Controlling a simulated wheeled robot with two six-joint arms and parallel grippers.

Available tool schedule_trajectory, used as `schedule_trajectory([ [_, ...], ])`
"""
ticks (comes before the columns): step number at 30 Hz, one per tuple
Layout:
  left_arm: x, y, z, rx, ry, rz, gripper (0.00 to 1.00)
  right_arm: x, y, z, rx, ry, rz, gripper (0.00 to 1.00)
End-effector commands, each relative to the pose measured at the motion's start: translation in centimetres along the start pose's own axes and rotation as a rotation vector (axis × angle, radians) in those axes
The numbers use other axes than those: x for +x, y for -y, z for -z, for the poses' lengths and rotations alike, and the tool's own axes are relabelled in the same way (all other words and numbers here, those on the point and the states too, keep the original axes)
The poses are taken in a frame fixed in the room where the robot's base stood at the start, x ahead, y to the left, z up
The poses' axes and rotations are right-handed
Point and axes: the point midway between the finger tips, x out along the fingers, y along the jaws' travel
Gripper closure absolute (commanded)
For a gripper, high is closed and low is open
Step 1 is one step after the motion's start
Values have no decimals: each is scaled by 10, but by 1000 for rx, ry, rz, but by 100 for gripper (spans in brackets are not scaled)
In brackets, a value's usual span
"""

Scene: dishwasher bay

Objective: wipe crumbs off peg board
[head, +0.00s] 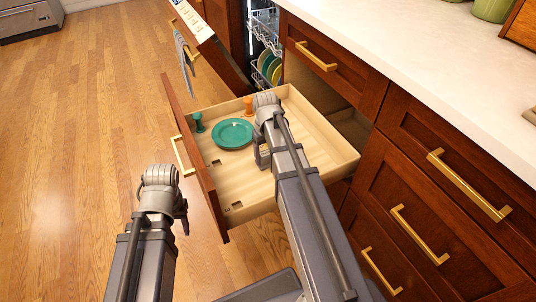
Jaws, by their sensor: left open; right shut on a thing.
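The light wooden peg board (213,182) forms the floor of the open drawer, with small dark slots in it. A teal peg (198,123) and an orange peg (249,105) stand at its far part, and a teal plate (232,134) lies flat between them. No crumbs can be made out at this size. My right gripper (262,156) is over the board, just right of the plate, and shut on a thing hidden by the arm. My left gripper (184,217) is open and empty, outside the drawer to the left of its front.
The drawer's front panel (196,160) and side walls rise around the board. Behind it, the open dishwasher (266,48) holds plates, and a grey towel (183,52) hangs from its door. Closed cabinets and a white countertop (440,60) fill the right. Wooden floor is clear at left.

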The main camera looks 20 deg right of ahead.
Motion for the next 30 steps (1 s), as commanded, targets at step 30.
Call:
schedule_trajectory([
  [30, 1, 0, 0, 0, 0, 0, 50, 1, 4, 0, 3, 0, -1, 78],
])
